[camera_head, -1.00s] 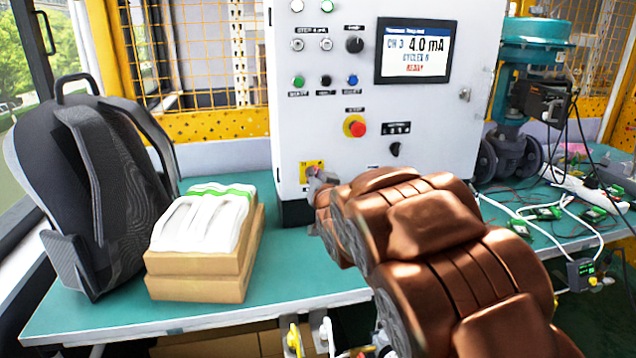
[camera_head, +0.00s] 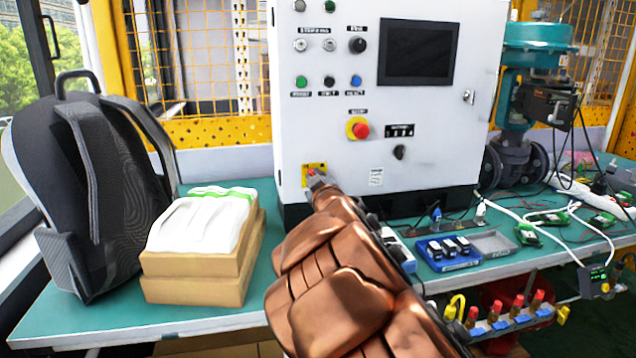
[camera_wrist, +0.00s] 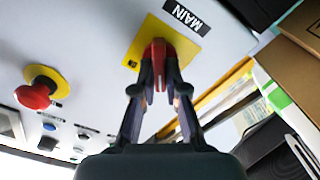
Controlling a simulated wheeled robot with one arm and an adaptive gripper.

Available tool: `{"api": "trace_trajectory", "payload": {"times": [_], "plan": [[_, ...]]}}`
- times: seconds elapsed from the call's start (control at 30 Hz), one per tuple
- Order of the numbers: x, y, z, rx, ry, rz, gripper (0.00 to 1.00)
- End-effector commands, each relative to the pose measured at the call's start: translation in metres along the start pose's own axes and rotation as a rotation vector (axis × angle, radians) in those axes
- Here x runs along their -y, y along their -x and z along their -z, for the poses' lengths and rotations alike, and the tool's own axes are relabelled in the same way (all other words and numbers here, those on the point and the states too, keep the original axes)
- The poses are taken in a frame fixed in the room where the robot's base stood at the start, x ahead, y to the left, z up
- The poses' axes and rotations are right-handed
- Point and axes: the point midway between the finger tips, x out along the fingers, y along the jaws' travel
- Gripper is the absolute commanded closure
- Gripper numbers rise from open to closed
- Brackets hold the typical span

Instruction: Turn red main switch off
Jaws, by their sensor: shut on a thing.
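The red main switch (camera_wrist: 158,50) sits on a yellow plate marked MAIN, at the lower left of the white control cabinet's front. In the head view its yellow plate (camera_head: 313,170) shows just above my gripper (camera_head: 318,183), which covers most of the switch. In the wrist view my gripper (camera_wrist: 160,88) has its two fingers closed on the red handle from both sides. The cabinet (camera_head: 420,120) has a screen (camera_head: 418,52) that is dark. The small lamps at the cabinet's top look unlit.
A red emergency button (camera_head: 360,130) on a yellow disc is up and right of the switch. Cardboard boxes (camera_head: 195,275) with white packs and a black backpack (camera_head: 95,190) stand left on the green table. Blue trays (camera_head: 447,255) and a teal valve (camera_head: 535,60) are right.

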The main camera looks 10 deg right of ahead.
Motion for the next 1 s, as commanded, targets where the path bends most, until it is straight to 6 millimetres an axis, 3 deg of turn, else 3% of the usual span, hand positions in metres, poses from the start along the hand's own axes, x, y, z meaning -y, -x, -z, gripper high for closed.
{"api": "trace_trajectory", "payload": {"times": [0.4,0.93,0.97,1.0], "plan": [[0.0014,0.0000,0.0003,-0.002,0.171,0.001,1.00],[0.0015,0.0000,0.0007,-0.002,0.189,0.001,1.00],[0.0015,0.0000,0.0007,-0.002,0.189,0.001,0.85],[0.0015,0.0000,0.0006,-0.002,0.189,0.001,0.80]]}}
